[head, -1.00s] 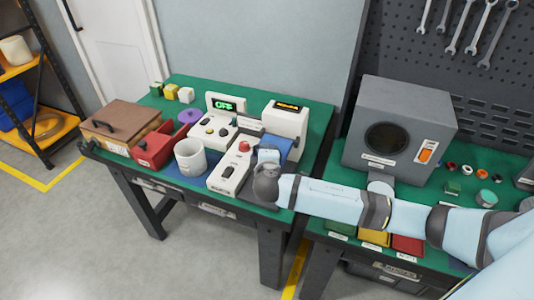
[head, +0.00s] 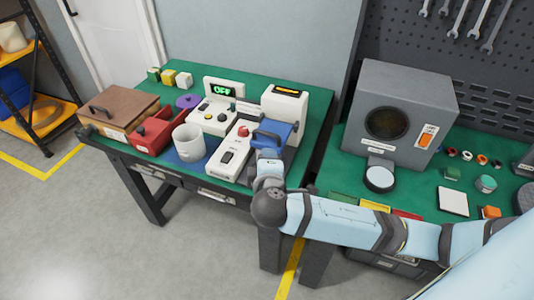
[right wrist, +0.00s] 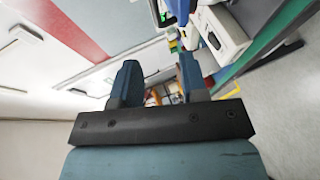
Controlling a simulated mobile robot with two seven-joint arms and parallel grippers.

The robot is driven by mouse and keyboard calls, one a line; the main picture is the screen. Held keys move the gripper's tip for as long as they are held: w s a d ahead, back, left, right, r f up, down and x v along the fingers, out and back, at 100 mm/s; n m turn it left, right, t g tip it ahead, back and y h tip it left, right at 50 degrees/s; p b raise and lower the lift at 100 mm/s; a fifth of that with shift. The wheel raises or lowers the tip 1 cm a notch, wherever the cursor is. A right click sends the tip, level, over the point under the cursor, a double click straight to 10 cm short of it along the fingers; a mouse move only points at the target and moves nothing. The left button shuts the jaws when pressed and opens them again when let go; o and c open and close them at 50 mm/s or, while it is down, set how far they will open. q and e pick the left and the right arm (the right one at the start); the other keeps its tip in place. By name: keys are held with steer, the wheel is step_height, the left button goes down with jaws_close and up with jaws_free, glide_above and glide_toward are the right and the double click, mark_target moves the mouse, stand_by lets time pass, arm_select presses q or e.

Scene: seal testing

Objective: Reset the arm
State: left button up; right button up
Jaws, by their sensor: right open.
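My right arm (head: 345,222) comes in from the right in the head view, with its wrist (head: 268,205) in front of the left table's front right corner. In the right wrist view my right gripper (right wrist: 158,82) is open, its two dark blue fingers apart with nothing held between them. In the head view the fingers are hard to make out. My left gripper is not in view.
A grey chamber (head: 400,105) stands on the right table. Floor in front is clear.

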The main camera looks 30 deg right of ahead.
steer(key=shift+s+a+r, duration=0.15)
steer(key=shift+s, duration=0.15)
stand_by(0.4)
